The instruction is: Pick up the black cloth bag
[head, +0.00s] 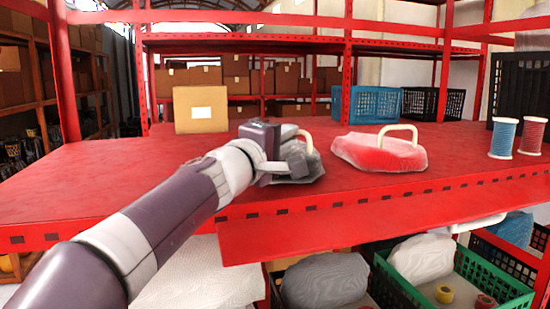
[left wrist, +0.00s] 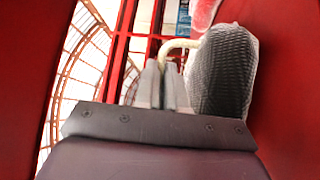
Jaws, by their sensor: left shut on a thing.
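The black cloth bag (head: 301,163) looks dark grey and has a cream loop handle. It is at the middle of the red shelf in the head view, partly hidden behind my left gripper (head: 273,168). In the left wrist view the bag (left wrist: 222,75) hangs to the right of the fingers, with its handle (left wrist: 178,43) at the fingertips. My left gripper (left wrist: 163,80) is shut on the bag, at the handle. I cannot tell whether the bag's underside touches the shelf. My right gripper is not in view.
A red and white bag (head: 380,152) with a cream handle lies right of the black one. A cardboard box (head: 200,109) stands behind on the left. Blue (head: 366,103) and black (head: 433,104) crates stand at the back. Two thread spools (head: 503,138) stand at the right. The shelf's left part is clear.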

